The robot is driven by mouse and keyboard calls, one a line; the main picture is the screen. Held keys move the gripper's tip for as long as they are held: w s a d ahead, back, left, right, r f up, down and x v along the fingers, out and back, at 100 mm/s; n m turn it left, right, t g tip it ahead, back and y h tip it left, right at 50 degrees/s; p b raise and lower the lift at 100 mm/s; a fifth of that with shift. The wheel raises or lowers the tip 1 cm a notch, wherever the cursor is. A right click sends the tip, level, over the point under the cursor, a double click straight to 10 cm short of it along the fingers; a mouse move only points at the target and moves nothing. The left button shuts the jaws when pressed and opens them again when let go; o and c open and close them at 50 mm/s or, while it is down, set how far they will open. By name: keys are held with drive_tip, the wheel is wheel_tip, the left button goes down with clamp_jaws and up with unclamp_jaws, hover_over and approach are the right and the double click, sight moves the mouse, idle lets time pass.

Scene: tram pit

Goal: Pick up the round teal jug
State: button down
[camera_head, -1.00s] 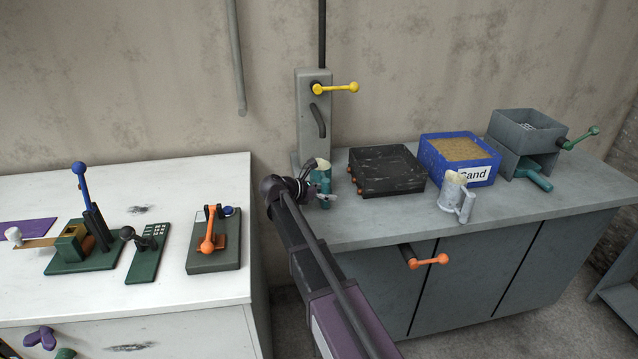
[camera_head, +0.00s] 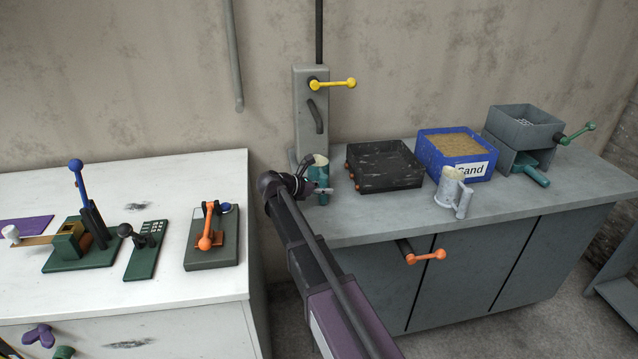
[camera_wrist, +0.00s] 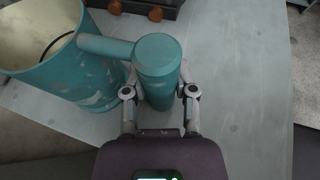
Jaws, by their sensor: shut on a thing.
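The round teal jug (camera_head: 320,176) stands at the left end of the grey cabinet top, with a pale cream inside. In the wrist view the jug (camera_wrist: 95,75) fills the upper left, and its thick upright handle (camera_wrist: 158,70) is in the middle. My gripper (camera_head: 318,191) is at the jug. In the wrist view my gripper (camera_wrist: 161,90) has one finger on each side of the handle, shut on it. The jug looks upright. Whether its bottom touches the cabinet top is hard to tell.
A black tray (camera_head: 384,182), a blue sand box (camera_head: 430,165) and a white mug (camera_head: 443,190) stand to the right. A grey post with a yellow lever (camera_head: 335,84) rises behind the jug. An orange crank (camera_head: 425,257) sticks out from the cabinet front.

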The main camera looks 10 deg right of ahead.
sight(320, 177)
drive_tip(key=shift+r, duration=0.1)
wheel_tip(320, 177, up, 4)
drive_tip(key=p, duration=0.3)
drive_tip(key=shift+f+p, duration=0.2)
drive_tip(key=shift+p, duration=0.2)
drive_tip(key=s+r+p, duration=0.1)
drive_tip(key=s, duration=1.5)
drive_tip(key=shift+d, duration=0.2)
drive_tip(key=shift+w+r, duration=0.1)
drive_tip(key=w+r+p, duration=0.3)
drive_tip(key=w, duration=0.9)
drive_tip(key=shift+w+a, duration=0.2)
drive_tip(key=shift+w, duration=0.2)
drive_tip(key=shift+f, duration=0.25)
wheel_tip(320, 177, down, 6)
drive_tip(key=b, duration=0.6)
drive_tip(key=shift+f+b, duration=0.2)
drive_tip(key=shift+b, duration=0.1)
drive_tip(key=shift+f+b, duration=0.6)
drive_tip(key=shift+b, duration=0.05)
drive_tip(key=shift+c, duration=1.7)
unclamp_jaws()
